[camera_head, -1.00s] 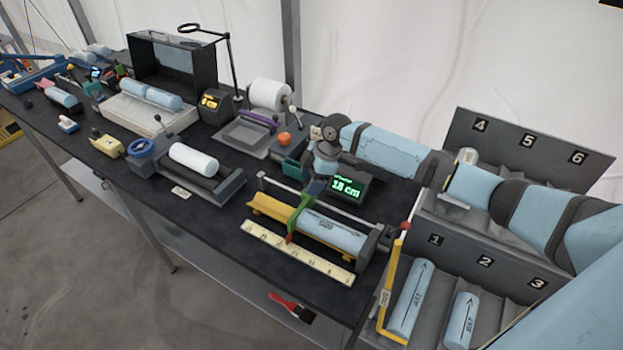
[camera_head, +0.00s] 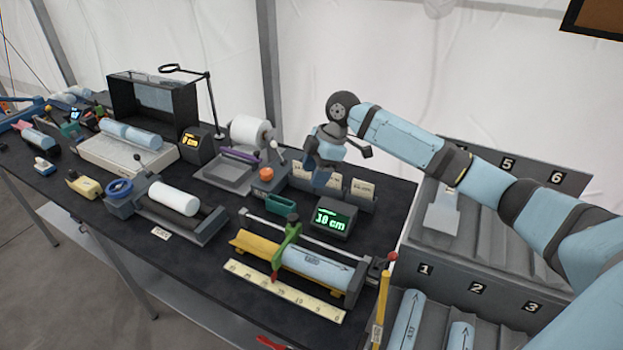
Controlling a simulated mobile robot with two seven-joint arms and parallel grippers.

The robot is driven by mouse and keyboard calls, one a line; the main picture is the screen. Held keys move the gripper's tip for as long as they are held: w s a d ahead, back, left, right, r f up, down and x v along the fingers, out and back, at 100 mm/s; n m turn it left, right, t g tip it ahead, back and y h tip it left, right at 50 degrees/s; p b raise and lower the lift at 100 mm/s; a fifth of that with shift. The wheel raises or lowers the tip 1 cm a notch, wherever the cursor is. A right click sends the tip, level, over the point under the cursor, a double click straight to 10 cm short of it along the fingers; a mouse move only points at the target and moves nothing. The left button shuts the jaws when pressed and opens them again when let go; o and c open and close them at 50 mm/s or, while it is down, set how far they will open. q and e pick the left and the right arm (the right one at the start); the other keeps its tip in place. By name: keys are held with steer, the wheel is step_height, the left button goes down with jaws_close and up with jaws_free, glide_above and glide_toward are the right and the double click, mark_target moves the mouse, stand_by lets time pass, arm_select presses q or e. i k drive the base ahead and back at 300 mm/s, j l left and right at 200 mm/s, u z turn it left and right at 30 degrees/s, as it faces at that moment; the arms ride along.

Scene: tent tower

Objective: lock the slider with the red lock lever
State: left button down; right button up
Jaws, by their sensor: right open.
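The green slider (camera_head: 286,248) sits on the rail (camera_head: 318,239) of the measuring rig, across a pale blue roll (camera_head: 316,264) in a yellow trough. I cannot tell the lever's exact angle. My left gripper is not in view.
A green-lit display (camera_head: 332,220) stands behind the rail. A numbered rack (camera_head: 446,280) with rolls is at right.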

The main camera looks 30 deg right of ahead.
mark_target(392, 256)
steer(key=k, duration=1.5)
